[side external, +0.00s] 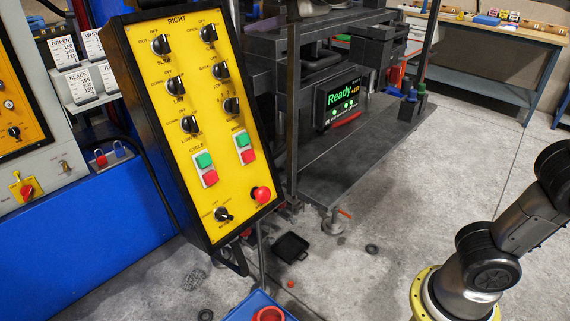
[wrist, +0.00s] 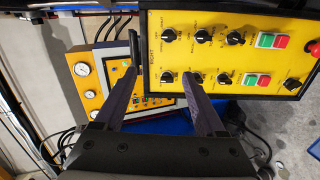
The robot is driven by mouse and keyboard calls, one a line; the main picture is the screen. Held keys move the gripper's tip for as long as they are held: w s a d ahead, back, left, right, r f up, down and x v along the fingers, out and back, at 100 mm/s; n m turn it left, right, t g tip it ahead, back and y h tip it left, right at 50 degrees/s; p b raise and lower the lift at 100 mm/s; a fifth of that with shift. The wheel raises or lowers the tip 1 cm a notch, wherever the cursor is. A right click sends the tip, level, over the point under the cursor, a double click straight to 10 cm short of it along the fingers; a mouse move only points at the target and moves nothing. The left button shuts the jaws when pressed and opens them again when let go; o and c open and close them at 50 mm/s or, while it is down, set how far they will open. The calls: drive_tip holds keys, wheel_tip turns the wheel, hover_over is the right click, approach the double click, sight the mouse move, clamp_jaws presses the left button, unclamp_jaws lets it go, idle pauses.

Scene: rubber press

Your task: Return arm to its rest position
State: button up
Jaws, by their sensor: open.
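My gripper (wrist: 160,76) shows only in the wrist view. Its two dark fingers stand apart with nothing between them. Beyond the fingertips is the yellow control panel (wrist: 222,52), seen turned on its side. In the side external view the same panel (side external: 178,130), labelled RIGHT, has several black knobs, green and red buttons and a red emergency button (side external: 262,194). Whether the fingers touch the panel cannot be told. My arm's lower links show at the right of the side external view; the gripper is outside that picture.
A dark press with a screen reading Ready (side external: 341,99) stands behind the panel. A blue cabinet (side external: 100,225) is at left. A blue bin (side external: 240,311) stands at the bottom. A black tray (side external: 291,247) and small rings lie on the floor. A workbench (side external: 490,70) is at back right.

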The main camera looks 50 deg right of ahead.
drive_tip(key=s+d+f+m+g+h, duration=0.35)
drive_tip(key=s+d+f+m, duration=0.55)
drive_tip(key=s+d+f, duration=0.45)
drive_tip(key=s+a+f+m+g+y, duration=0.1)
drive_tip(key=s+f+m+g+y, duration=0.1)
drive_tip(key=s+f+m, duration=0.2)
drive_tip(key=s+a+f+m+g+y, duration=0.1)
drive_tip(key=s+a+f+m+g, duration=0.1)
drive_tip(key=s+f, duration=0.6)
drive_tip(key=shift+f+m+g+y, duration=0.35)
drive_tip(key=shift+f+m+g, duration=0.3)
drive_tip(key=shift+m, duration=0.35)
drive_tip(key=shift+a, duration=0.1)
